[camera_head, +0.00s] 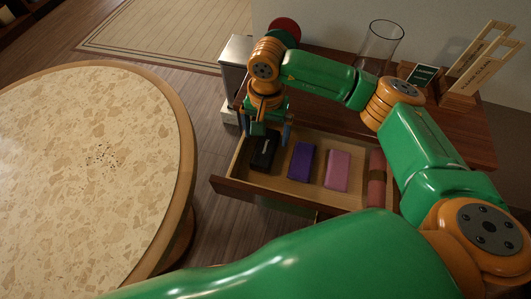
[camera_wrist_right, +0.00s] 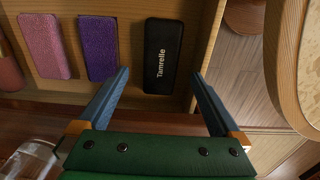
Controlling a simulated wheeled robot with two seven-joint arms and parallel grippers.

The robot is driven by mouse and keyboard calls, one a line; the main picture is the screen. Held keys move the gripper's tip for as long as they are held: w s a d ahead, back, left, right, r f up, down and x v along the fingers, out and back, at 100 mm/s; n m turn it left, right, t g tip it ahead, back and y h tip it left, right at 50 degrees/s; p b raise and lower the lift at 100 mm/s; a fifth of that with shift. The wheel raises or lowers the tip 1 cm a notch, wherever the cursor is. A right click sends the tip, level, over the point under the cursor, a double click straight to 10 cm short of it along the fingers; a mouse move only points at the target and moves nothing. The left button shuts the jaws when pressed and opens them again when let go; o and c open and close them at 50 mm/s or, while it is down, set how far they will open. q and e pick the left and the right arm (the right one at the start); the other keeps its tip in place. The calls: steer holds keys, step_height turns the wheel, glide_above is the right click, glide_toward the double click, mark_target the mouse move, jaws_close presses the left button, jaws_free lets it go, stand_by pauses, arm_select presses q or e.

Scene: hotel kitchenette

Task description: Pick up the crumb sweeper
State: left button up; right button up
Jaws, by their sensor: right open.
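A black flat block (camera_head: 264,152) marked "Tamrelle" lies at the left end of an open wooden drawer (camera_head: 305,193). I take it for the crumb sweeper, though its shape alone does not settle this. It also shows in the right wrist view (camera_wrist_right: 162,56), long side running up the picture. My right gripper (camera_head: 267,134) is open and points down over it. In the wrist view the blue fingers (camera_wrist_right: 160,75) stand on either side of the block's lower part, empty. Whether they reach down to its level I cannot tell. My left gripper is out of view.
In the drawer, a purple pad (camera_head: 301,161), a pink pad (camera_head: 337,170) and a red roll (camera_head: 376,182) lie to the right. A glass cylinder (camera_head: 381,45) and a wooden stand (camera_head: 458,98) are on the cabinet. A round table (camera_head: 60,160) with dark crumbs (camera_head: 101,155) stands left.

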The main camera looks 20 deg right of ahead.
mark_target(266, 147)
steer(key=shift+f+p, duration=0.3)
steer(key=shift+f, duration=0.2)
step_height(266, 147, down, 6)
steer(key=shift+s+a+r+p, duration=0.15)
steer(key=shift+r+p, duration=0.05)
steer(key=shift+p, duration=0.45)
steer(key=shift+f, duration=0.15)
steer(key=c, duration=1.5)
